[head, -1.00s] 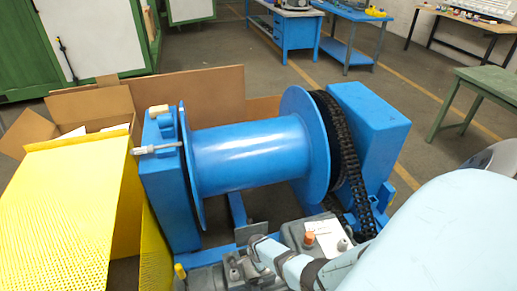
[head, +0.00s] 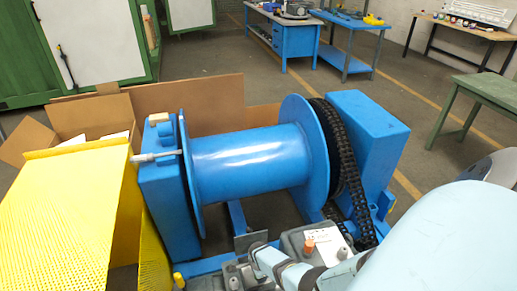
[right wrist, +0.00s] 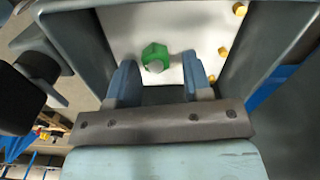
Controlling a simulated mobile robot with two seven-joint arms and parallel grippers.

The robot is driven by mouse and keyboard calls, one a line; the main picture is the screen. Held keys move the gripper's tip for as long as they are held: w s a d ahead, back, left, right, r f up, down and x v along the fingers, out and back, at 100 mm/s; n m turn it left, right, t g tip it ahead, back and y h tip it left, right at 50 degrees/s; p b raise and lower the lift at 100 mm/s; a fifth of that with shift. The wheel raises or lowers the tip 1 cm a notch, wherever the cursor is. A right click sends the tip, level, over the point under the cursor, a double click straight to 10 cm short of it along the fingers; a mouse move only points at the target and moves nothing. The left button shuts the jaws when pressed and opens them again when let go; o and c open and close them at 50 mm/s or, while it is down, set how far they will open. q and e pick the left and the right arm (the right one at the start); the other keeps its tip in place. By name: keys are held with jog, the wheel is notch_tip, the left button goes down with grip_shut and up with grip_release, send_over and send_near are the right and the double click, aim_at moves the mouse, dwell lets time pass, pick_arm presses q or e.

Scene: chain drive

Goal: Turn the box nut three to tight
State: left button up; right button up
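In the right wrist view a green hex nut (right wrist: 155,57) sits on a pale plate (right wrist: 190,25). Several yellow nuts, one of them at the right (right wrist: 223,51), sit on the same plate; I cannot tell their numbers. My right gripper (right wrist: 159,64) is open. Its two blue-grey fingers stand either side of the green nut as seen here, with a gap on both sides. In the head view my right arm (head: 285,265) reaches in from the lower right over the grey machinery; its gripper and the nuts cannot be made out there. My left gripper is not in view.
A blue drum (head: 250,155) with a black chain (head: 345,165) stands in the middle, beside a blue housing (head: 370,130). A yellow perforated guard (head: 60,220) is at left. Cardboard (head: 190,100) lies behind. Dark walls flank the plate in the right wrist view.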

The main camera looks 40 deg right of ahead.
jog(key=shift+a, duration=0.15)
jog(key=shift+r+p, duration=0.35)
jog(key=shift+r, duration=0.1)
notch_tip(320, 180, up, 5)
jog(key=p, duration=0.2)
jog(key=shift+p, duration=0.3)
notch_tip(320, 180, up, 8)
jog(key=p, duration=0.1)
jog(key=shift+s+f, duration=0.1)
